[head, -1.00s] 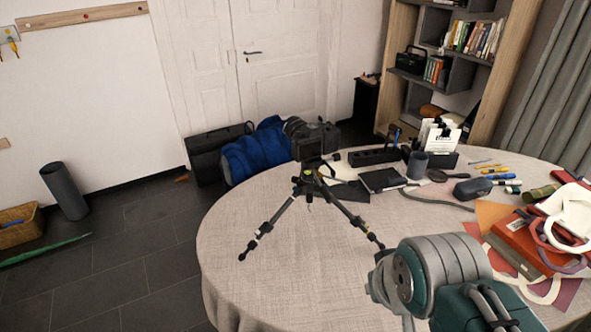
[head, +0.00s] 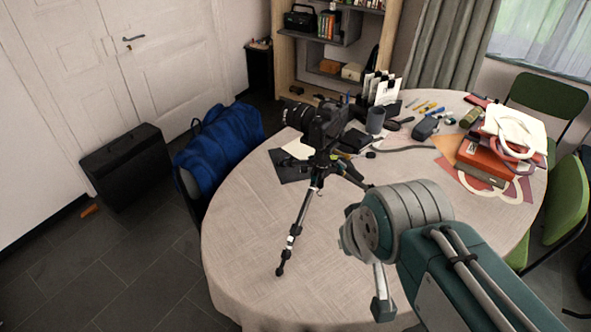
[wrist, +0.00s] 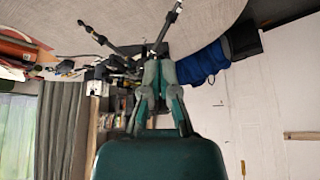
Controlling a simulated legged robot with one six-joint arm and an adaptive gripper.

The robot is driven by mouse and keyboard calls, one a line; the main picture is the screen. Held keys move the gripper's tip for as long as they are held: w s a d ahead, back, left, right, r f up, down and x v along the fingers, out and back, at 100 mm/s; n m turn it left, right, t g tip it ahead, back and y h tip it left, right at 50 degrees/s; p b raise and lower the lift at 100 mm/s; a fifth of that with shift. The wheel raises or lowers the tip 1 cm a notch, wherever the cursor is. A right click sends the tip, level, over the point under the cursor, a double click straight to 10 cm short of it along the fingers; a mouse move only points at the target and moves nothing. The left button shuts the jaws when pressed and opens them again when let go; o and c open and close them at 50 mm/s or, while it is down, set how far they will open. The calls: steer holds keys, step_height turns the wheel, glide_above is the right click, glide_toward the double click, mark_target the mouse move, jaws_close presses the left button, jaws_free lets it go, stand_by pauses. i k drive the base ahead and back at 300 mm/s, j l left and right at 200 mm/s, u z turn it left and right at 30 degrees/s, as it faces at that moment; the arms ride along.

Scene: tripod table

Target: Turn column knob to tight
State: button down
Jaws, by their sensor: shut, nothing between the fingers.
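A black tripod (head: 301,218) stands with its legs spread on the round cloth-covered table (head: 245,255). A black camera (head: 326,124) is mounted on top of it. The column knob is too small to make out among the dark parts below the camera. In the wrist view, which looks upside down, the tripod legs (wrist: 93,36) show beyond my gripper (wrist: 159,66). My gripper is shut and empty, and its fingers hide part of the tripod's middle. I see no contact with the tripod. In the head view my arm reaches over the table's near right side.
A blue bag (head: 218,148) is on a chair at left. Green chairs (head: 568,190) stand at right. The table's front left is bare.

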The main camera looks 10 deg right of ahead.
mark_target(304, 169)
steer(key=i+j, duration=0.1)
steer(key=j, duration=0.35)
steer(key=j+u, duration=0.1)
steer(key=j, duration=0.35)
steer(key=i+j, duration=0.15)
steer(key=j, duration=0.3)
steer(key=u, duration=0.05)
